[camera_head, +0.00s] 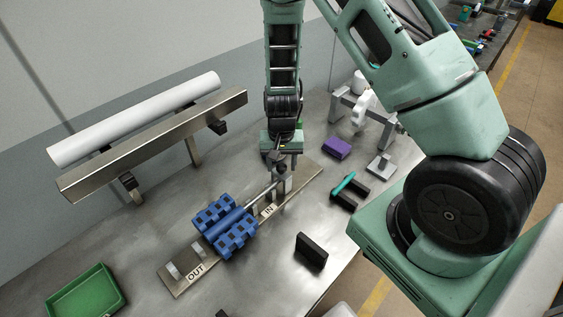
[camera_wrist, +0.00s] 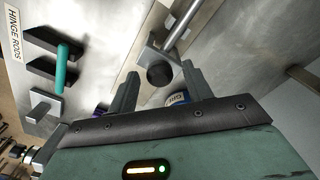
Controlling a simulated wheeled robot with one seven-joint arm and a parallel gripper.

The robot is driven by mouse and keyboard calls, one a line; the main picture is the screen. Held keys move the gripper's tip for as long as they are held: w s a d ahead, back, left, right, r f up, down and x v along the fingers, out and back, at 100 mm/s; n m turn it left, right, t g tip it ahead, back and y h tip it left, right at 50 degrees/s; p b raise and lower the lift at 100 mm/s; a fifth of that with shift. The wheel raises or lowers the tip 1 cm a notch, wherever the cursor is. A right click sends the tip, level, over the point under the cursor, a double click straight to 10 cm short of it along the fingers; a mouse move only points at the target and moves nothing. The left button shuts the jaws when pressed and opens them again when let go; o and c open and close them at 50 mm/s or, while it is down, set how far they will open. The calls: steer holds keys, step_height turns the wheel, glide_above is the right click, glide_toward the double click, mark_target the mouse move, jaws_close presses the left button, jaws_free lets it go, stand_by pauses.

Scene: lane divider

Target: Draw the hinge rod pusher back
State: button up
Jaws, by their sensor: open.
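The pusher shows in the wrist view as a metal rod (camera_wrist: 186,24) ending in a round black knob (camera_wrist: 160,74), with a grey bracket around its near end. In the head view the rod (camera_head: 262,194) runs from the IN side of the plate (camera_head: 300,185) toward blue belt modules (camera_head: 226,226). My gripper (camera_wrist: 160,88) is open, with the knob showing between and just beyond its fingertips; contact cannot be told. In the head view my gripper (camera_head: 281,178) is over the IN end, and the knob is hidden behind it.
A teal rod (camera_head: 345,182) lies on black holders right of the plate. A purple block (camera_head: 338,148), a black block (camera_head: 312,250) and a green bin (camera_head: 85,297) stand on the table. A white roll (camera_head: 135,120) and metal rail (camera_head: 155,145) are at the left.

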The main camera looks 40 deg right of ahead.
jaws_close()
steer(key=w+d+b, duration=0.2)
steer(key=d+b, duration=0.1)
steer(key=d, duration=1)
steer(key=shift+w+d, duration=0.25)
steer(key=shift+w, duration=0.1)
jaws_free()
steer(key=shift+r, duration=0.1)
step_height(320, 180, up, 17)
steer(key=b, duration=0.3)
steer(key=shift+r, duration=0.15)
